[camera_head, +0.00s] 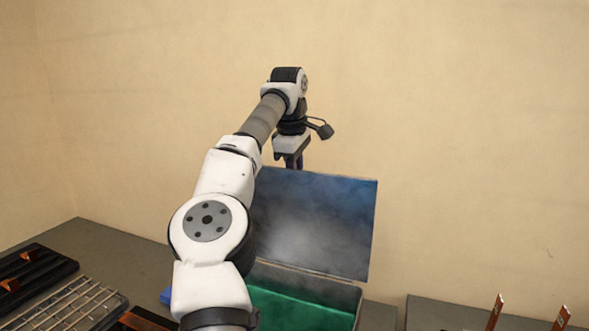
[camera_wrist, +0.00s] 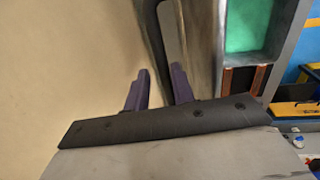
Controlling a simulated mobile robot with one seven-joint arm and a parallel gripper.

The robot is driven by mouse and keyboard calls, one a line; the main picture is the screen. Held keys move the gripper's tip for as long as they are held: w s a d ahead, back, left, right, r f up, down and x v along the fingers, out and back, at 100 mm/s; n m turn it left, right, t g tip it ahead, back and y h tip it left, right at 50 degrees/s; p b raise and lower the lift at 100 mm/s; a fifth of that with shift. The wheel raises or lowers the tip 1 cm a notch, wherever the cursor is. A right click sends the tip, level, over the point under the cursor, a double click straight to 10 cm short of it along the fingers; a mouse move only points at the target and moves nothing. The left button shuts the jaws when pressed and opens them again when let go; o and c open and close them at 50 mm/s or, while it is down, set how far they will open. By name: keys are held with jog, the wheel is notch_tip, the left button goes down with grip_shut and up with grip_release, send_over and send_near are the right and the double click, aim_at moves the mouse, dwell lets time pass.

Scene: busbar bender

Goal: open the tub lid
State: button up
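The tub (camera_head: 362,297) stands on the bench with a green interior. Its lid (camera_head: 315,225) is raised and leans back, the bluish-grey face toward the head camera. The tub (camera_wrist: 284,45) shows at the upper right. My arm hides the tub's left side in the head view.
A dark tray (camera_head: 40,272) and a wire rack (camera_head: 72,305) lie on the bench at left. Copper bars (camera_head: 495,311) stand at the lower right on another surface. The wall (camera_head: 470,140) is close behind the lid.

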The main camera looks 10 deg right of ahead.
jog(key=shift+o, duration=0.4)
jog(key=shift+w, duration=0.15)
jog(key=shift+s+a+r, duration=0.1)
jog(key=shift+s+r, duration=0.1)
jog(key=shift+r, duration=0.15)
jog(key=shift+w, duration=0.1)
